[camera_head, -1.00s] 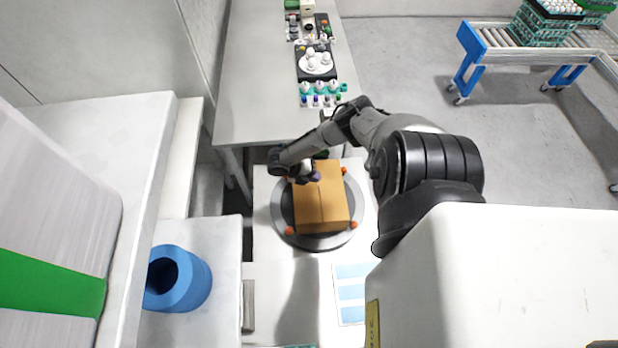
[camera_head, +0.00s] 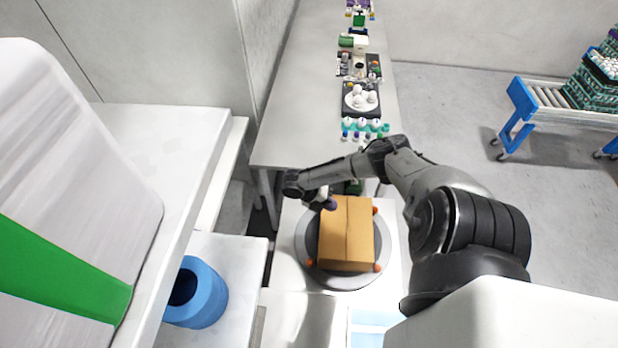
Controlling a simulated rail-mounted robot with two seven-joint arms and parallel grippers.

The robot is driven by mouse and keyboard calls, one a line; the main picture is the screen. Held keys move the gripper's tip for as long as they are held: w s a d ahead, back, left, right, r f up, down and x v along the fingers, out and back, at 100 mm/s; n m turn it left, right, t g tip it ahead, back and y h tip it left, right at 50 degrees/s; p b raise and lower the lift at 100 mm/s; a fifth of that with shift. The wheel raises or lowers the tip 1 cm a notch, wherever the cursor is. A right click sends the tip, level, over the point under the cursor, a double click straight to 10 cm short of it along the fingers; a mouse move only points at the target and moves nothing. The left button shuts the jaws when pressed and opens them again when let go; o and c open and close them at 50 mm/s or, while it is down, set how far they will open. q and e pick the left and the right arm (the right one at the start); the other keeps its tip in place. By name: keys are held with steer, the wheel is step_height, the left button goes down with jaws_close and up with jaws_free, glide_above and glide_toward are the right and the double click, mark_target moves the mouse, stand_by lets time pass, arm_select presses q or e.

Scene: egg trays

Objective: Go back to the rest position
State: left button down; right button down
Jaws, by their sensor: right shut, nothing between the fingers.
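My right gripper (camera_head: 329,203) is shut and empty at the end of my right arm. It hangs at the upper left corner of a closed brown cardboard box (camera_head: 347,235); the arm hides part of the fingers, and I cannot tell whether they touch the box. The box lies flat on a round grey turntable (camera_head: 308,248) with orange knobs at its rim. My left gripper is not in view.
A long grey table (camera_head: 300,120) behind carries egg trays and small bottles. A blue roll (camera_head: 207,300) stands on a white surface at lower left. A roller conveyor (camera_head: 548,98) with stacked green egg trays (camera_head: 592,88) stands at the far right. The floor between is clear.

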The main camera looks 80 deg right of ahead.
steer(key=shift+a, duration=0.1)
steer(key=a+f, duration=0.1)
steer(key=a, duration=0.3)
steer(key=a+f+t, duration=0.1)
steer(key=a+f, duration=0.1)
steer(key=a, duration=0.3)
steer(key=a+f+m+t, duration=0.1)
steer(key=a, duration=0.4)
steer(key=shift+a+f, duration=0.15)
steer(key=shift+f, duration=0.05)
steer(key=a+r+m+t+y, duration=0.1)
steer(key=a+r+m+t, duration=0.25)
steer(key=a, duration=0.65)
steer(key=a+r+m+t+y, duration=0.25)
steer(key=a+m, duration=0.25)
steer(key=a, duration=0.4)
step_height(320, 180, up, 10)
steer(key=m+t+h, duration=0.1)
steer(key=m+t, duration=0.4)
steer(key=m, duration=0.3)
steer(key=shift+s+r+h, duration=0.15)
steer(key=shift+s+h, duration=0.2)
steer(key=shift+m, duration=0.25)
